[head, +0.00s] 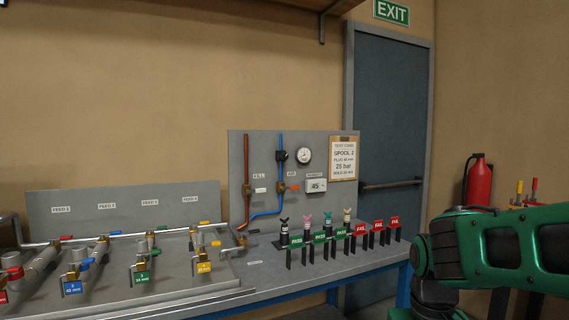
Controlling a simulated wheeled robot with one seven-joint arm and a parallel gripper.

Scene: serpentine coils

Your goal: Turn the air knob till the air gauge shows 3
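The round white air gauge (304,155) is on the grey back panel (240,150); its needle and numbers are too small to read. A black knob (282,156), which looks like the air knob, sits left of the gauge on the blue pipe (281,142). An AIR label (291,174) is below it, and a brass valve with an orange lever (292,187) is on the same pipe. My green arm shows at the lower right, apart from the panel. My gripper is not in view.
A digital display (316,186) reads about 45. A clipboard (343,158) hangs at the panel's right. Several stands with green PASS and red FAIL tags line the bench (262,268) front. Pipes and valves fill the left. A door (391,130) and red extinguisher (478,183) are right.

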